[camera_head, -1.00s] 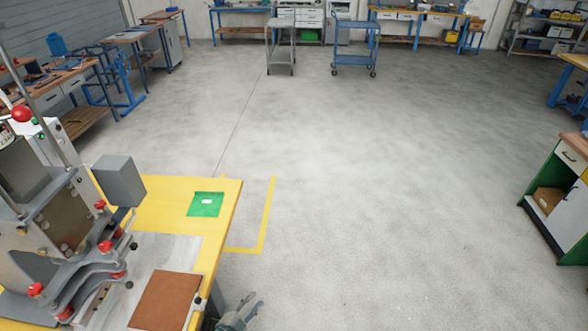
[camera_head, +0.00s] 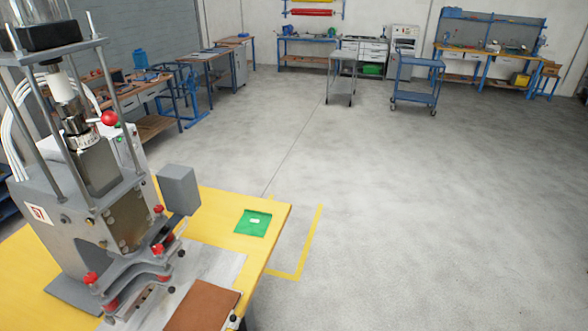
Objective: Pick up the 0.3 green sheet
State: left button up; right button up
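The green sheet (camera_head: 252,223) lies flat on the yellow table top (camera_head: 213,208), near its right edge. It has a small white label in its middle. The grey box of the welding machine stands to its left, apart from it. Neither of my grippers shows in the head view now.
The welding machine (camera_head: 105,205) with red knobs fills the left side of the table. A brown pad (camera_head: 203,305) lies in front of it on a light metal plate. Bare concrete floor (camera_head: 400,220) is open to the right. Two carts and several workbenches stand far back.

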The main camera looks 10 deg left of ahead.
aim_at(254, 223)
jog(key=i+l+u, duration=0.15)
jog(key=i, duration=0.4)
jog(key=i+l+u, duration=0.15)
jog(key=i, duration=0.4)
